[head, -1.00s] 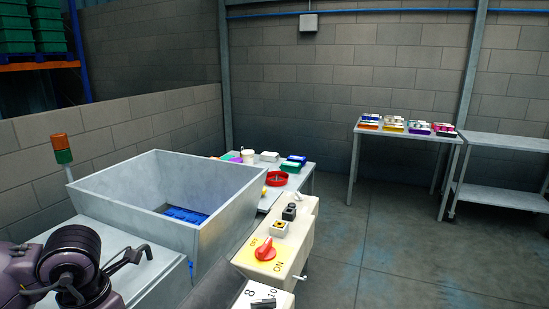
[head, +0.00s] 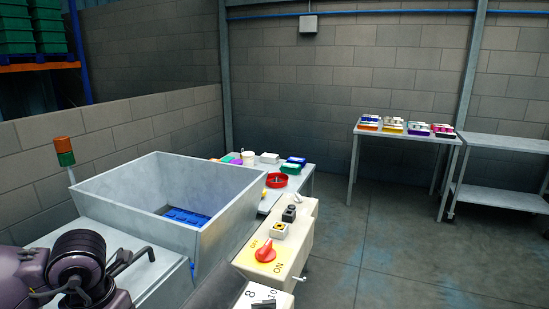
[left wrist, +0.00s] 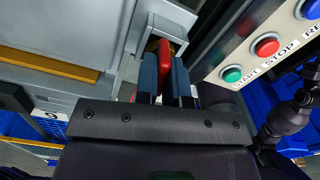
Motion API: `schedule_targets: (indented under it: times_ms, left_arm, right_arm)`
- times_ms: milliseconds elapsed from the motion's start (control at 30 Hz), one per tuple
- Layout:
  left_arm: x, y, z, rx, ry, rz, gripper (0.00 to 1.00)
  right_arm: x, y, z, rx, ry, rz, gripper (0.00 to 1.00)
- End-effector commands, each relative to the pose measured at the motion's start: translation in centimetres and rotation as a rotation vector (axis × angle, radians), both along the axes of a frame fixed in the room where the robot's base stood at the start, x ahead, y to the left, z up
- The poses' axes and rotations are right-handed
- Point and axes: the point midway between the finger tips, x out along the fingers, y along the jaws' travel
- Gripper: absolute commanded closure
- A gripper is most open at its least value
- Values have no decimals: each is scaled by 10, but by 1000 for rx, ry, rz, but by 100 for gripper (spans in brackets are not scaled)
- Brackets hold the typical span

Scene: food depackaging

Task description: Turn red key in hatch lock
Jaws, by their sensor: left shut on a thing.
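In the left wrist view the red key (left wrist: 165,52) stands between the two fingers of my left gripper (left wrist: 164,80), which is shut on it. The key's far end meets a grey metal bracket at the lock; the keyhole itself is hidden, so I cannot tell how far the key is turned. In the head view my left arm shows at the lower left, but the key and lock cannot be made out there. My right gripper is in neither view.
A panel with green (left wrist: 232,74), red (left wrist: 266,45) and blue buttons lies right of my left fingers. In the head view a grey hopper (head: 120,200) and a cream control box with a red rotary switch (head: 265,251) stand ahead. Floor on the right is clear.

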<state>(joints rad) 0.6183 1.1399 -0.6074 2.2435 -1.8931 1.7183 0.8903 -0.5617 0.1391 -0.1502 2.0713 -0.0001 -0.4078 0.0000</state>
Motion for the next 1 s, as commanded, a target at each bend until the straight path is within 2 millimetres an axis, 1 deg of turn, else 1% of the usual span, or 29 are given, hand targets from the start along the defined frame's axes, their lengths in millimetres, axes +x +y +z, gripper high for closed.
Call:
schedule_targets:
  times_ms: [33, 233, 633, 1000]
  left_arm:
    - [0, 0, 1, 0, 1, 18, 100]
    - [0, 0, 0, 0, 1, 73, 100]
    - [0, 0, 0, 0, 1, 92, 100]
    - [0, 0, 0, 0, 1, 217, 100]
  right_arm:
    - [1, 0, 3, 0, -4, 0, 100]
    - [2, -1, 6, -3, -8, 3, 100]
    - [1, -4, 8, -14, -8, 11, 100]
    - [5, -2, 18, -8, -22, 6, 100]
